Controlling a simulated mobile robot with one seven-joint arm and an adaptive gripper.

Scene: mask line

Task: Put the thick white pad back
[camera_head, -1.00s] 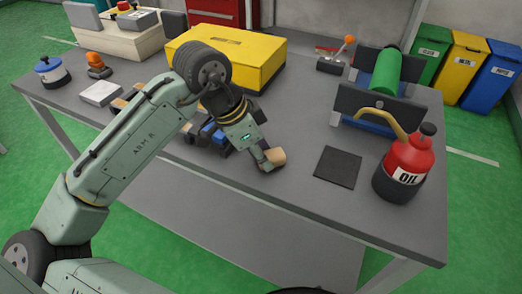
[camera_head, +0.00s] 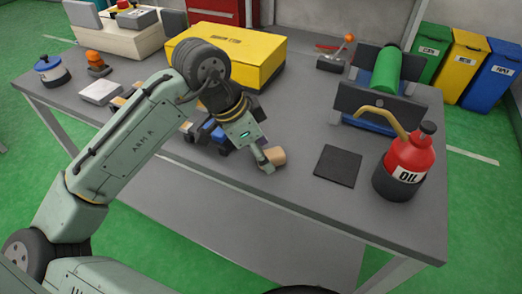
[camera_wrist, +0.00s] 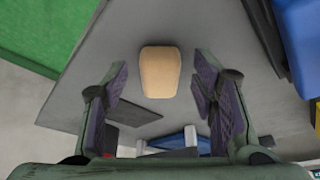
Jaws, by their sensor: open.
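A thick, flat white pad (camera_head: 100,92) lies on the left part of the grey table in the head view, in front of the orange beacon. My gripper (camera_head: 266,160) is well to the right of it, low over the table's front part. A tan block (camera_head: 276,156) is at my fingertips on the table. In the wrist view my gripper (camera_wrist: 160,95) is open, and the tan block (camera_wrist: 160,72) shows ahead, centred between the fingers with gaps on both sides. The white pad is not recognisable in the wrist view.
A dark square mat (camera_head: 338,166) and a red oil can (camera_head: 405,165) are to the right. A yellow box (camera_head: 250,60) stands behind my arm. A blue item (camera_head: 212,134) and wooden pieces are partly hidden by my arm. An orange beacon (camera_head: 96,62) stands behind the pad.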

